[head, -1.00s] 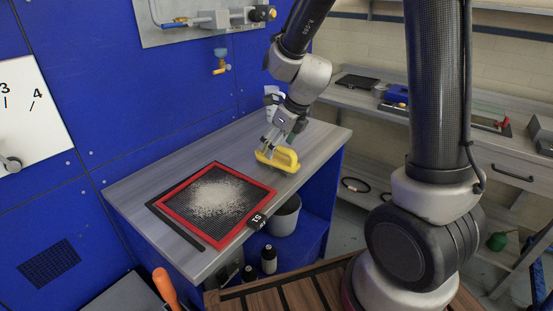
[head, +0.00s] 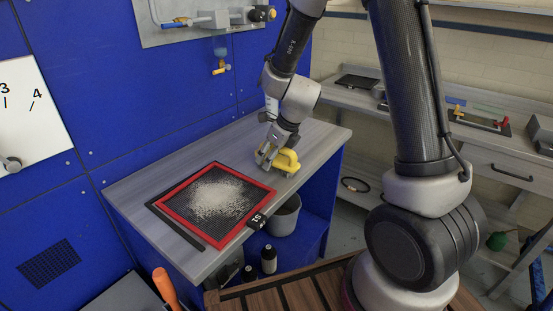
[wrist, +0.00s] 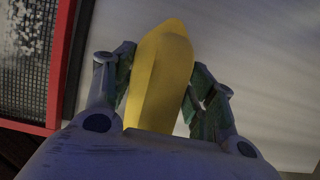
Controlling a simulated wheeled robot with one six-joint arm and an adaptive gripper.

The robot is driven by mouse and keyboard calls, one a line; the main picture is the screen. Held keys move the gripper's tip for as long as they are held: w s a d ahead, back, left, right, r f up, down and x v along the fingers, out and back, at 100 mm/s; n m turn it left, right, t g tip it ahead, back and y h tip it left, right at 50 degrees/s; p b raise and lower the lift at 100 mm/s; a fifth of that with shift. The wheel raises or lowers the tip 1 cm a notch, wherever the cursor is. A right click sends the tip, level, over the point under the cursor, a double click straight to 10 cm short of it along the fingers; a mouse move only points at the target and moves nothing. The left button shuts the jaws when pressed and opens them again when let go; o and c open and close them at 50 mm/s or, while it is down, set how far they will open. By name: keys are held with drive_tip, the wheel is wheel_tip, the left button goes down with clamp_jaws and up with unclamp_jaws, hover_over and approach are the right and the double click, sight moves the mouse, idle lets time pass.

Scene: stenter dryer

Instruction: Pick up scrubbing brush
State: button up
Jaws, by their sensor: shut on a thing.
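The scrubbing brush is yellow with a raised handle (head: 286,160). It is at the right part of the grey worktop, right of the red-framed screen. My gripper (head: 268,157) is at the left end of the brush in the head view. In the wrist view the brush (wrist: 160,75) lies between the two fingers of my gripper (wrist: 160,95), which are closed on its sides. The gripper hides part of the brush in the head view. I cannot tell whether the brush touches the worktop.
A red-framed mesh screen (head: 172,203) with a pale granular heap (head: 218,197) lies on the worktop (head: 140,182). A grey bucket (head: 284,216) and dark bottles (head: 268,259) stand below. A blue panel wall (head: 120,90) rises behind. A second bench (head: 350,92) is at the right.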

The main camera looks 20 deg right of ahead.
drive_tip(key=shift+r, duration=0.1)
wheel_tip(320, 180, up, 10)
drive_tip(key=shift+f, duration=0.1)
idle(0.4)
